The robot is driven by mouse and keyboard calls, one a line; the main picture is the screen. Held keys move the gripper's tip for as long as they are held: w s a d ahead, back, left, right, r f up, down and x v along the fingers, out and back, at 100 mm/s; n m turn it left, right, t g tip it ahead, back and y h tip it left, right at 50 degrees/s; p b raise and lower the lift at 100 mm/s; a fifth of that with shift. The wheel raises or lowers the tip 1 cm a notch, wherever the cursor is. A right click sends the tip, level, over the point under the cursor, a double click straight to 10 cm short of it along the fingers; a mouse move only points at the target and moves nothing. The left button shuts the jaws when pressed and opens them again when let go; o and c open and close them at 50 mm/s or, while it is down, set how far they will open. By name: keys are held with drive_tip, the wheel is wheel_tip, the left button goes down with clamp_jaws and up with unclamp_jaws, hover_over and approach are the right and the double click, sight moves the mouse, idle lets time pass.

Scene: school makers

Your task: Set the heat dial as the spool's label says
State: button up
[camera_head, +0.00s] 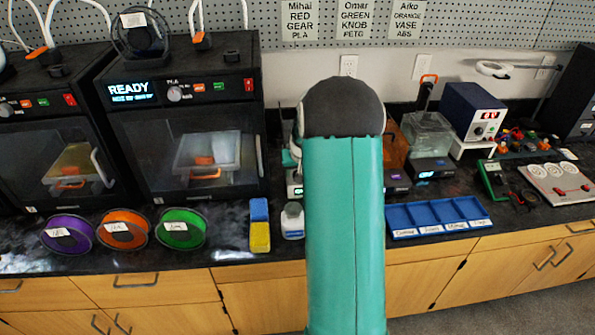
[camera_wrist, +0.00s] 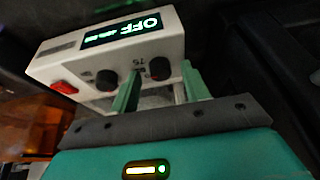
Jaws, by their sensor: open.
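A white control box (camera_wrist: 160,30) with a lit display reading OFF fills the upper left of the wrist view. It has a red switch (camera_wrist: 64,87) and two black knobs, a left knob (camera_wrist: 106,80) and a right knob (camera_wrist: 151,70). I cannot read which is the heat dial. My gripper (camera_wrist: 160,73) is open, its green fingers at either side of the right knob; contact is unclear. In the head view my arm hides the gripper. Purple (camera_head: 67,238), orange (camera_head: 124,231) and green (camera_head: 181,230) spools lie on the bench; their labels are too small to read.
Two dark printers stand at the left; the nearer printer (camera_head: 180,125) shows READY. The bench's front edge is close.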

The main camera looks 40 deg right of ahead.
drive_tip(key=shift+f, duration=0.1)
drive_tip(key=c, duration=1)
drive_tip(key=shift+w+a+m, duration=0.1)
drive_tip(key=shift+m, duration=0.2)
drive_tip(key=shift+a+m+g, duration=0.1)
drive_tip(key=shift+m+g, duration=0.2)
drive_tip(key=shift+m, duration=0.3)
drive_tip(key=shift+m+g+h, duration=0.3)
drive_tip(key=shift+m+h, duration=0.3)
drive_tip(key=shift+m, duration=0.8)
drive_tip(key=o, duration=1)
